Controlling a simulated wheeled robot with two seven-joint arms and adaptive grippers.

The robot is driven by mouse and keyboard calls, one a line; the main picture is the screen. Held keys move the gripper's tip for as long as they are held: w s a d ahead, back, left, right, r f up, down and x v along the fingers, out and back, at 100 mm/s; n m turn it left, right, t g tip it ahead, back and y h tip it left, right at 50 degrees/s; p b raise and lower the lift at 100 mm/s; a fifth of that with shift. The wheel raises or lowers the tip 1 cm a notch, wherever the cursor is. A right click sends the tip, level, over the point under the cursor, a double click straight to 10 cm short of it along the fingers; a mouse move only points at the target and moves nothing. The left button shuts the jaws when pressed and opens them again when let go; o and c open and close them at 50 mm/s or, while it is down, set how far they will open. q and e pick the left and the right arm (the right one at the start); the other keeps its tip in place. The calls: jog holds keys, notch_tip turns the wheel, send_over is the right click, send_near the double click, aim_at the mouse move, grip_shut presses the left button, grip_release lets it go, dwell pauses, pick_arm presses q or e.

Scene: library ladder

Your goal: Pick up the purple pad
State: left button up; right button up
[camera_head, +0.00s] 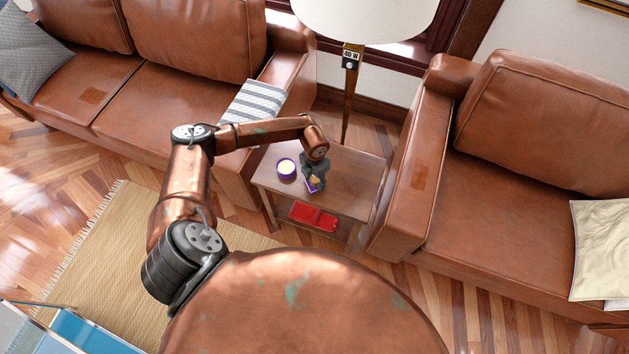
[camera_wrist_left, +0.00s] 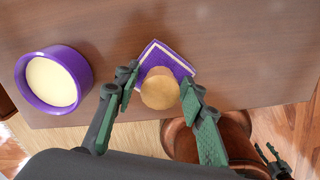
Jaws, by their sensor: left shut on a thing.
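The purple pad (camera_wrist_left: 170,58), square with a cream edge, is on the wooden side table (camera_head: 352,170); it also shows in the head view (camera_head: 313,188). Whether the pad is lifted off the table cannot be told. A small dark forked shape, likely my right gripper (camera_wrist_left: 272,158), shows at lower right.
A purple round container with cream contents (camera_head: 286,168) stands left of the pad. A red item (camera_head: 313,216) lies on the table's lower shelf. Leather sofas stand at left (camera_head: 190,90) and right (camera_head: 520,190). A floor lamp (camera_head: 350,85) stands behind the table.

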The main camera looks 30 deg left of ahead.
aim_at(315, 179)
pick_arm(q)
jog(key=shift+c, duration=1)
jog(key=shift+r, duration=0.1)
jog(key=shift+r, duration=0.55)
notch_tip(315, 179, up, 3)
jog(key=shift+f+p, duration=0.2)
jog(key=shift+p, duration=0.3)
jog(key=s+d+r+p, duration=0.3)
jog(key=s+d+r, duration=0.4)
jog(key=s, duration=0.5)
jog(key=shift+d+r, duration=0.15)
jog(key=shift+r, duration=0.9)
pick_arm(e)
jog(key=shift+w+a+r, duration=0.1)
jog(key=shift+w+r, duration=0.15)
jog(key=shift+r, duration=0.4)
jog(key=shift+w+d+r, duration=0.1)
jog(key=shift+w+r, duration=0.2)
jog(key=shift+r, duration=0.4)
jog(key=shift+w+a+r, duration=0.1)
jog(key=shift+w+r, duration=0.15)
jog(key=shift+r, duration=0.4)
